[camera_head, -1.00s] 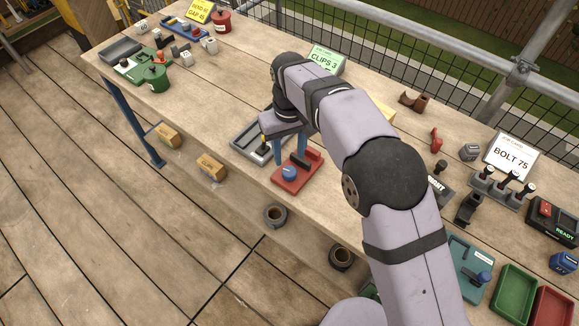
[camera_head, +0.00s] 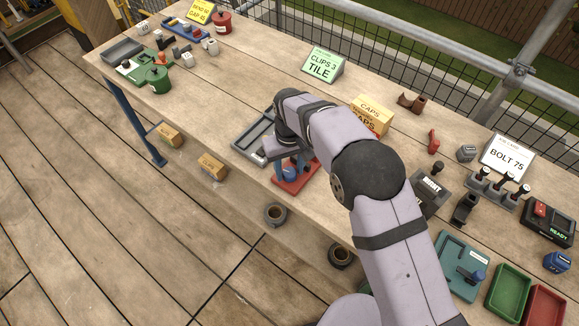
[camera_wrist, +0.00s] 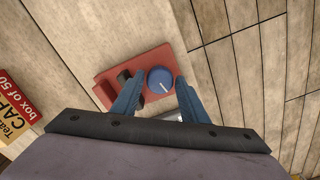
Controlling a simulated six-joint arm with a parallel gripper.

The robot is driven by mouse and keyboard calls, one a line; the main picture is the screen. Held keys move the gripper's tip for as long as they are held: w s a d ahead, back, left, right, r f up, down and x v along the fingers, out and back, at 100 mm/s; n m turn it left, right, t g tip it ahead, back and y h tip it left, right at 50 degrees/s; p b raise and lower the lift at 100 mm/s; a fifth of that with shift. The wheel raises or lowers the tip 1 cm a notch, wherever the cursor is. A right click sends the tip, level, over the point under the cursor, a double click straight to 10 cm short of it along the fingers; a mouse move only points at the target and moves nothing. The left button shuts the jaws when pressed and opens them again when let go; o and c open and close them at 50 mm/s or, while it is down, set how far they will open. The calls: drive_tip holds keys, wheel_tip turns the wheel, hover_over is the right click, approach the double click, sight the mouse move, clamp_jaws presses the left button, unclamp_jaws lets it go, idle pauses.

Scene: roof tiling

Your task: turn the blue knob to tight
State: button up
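The blue knob (camera_wrist: 160,80) is round with a white pointer line and sits on a red base (camera_wrist: 138,68) near the bench's front edge. My gripper (camera_wrist: 154,94) is over the base with its blue fingers apart, empty. In the wrist view the knob shows between and just beyond the fingertips; I cannot tell whether either finger touches it. A dark block stands on the base beside the left finger. In the head view my gripper (camera_head: 291,170) partly hides the knob and the red base (camera_head: 298,181). No "tight" marking is readable.
A grey tray (camera_head: 243,145) lies left of the red base. Boxes of caps (camera_head: 371,110) and a green "CLIPS 3 TILE" card (camera_head: 323,66) stand behind. A black device (camera_head: 431,187) is to the right. The bench's front edge is close to the base.

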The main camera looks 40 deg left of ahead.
drive_tip(key=c, duration=0.8)
drive_tip(key=shift+o, duration=0.2)
drive_tip(key=m, duration=0.4)
drive_tip(key=shift+m+b, duration=0.3)
drive_tip(key=shift+b, duration=0.1)
drive_tip(key=o, duration=0.8)
drive_tip(key=shift+c, duration=0.2)
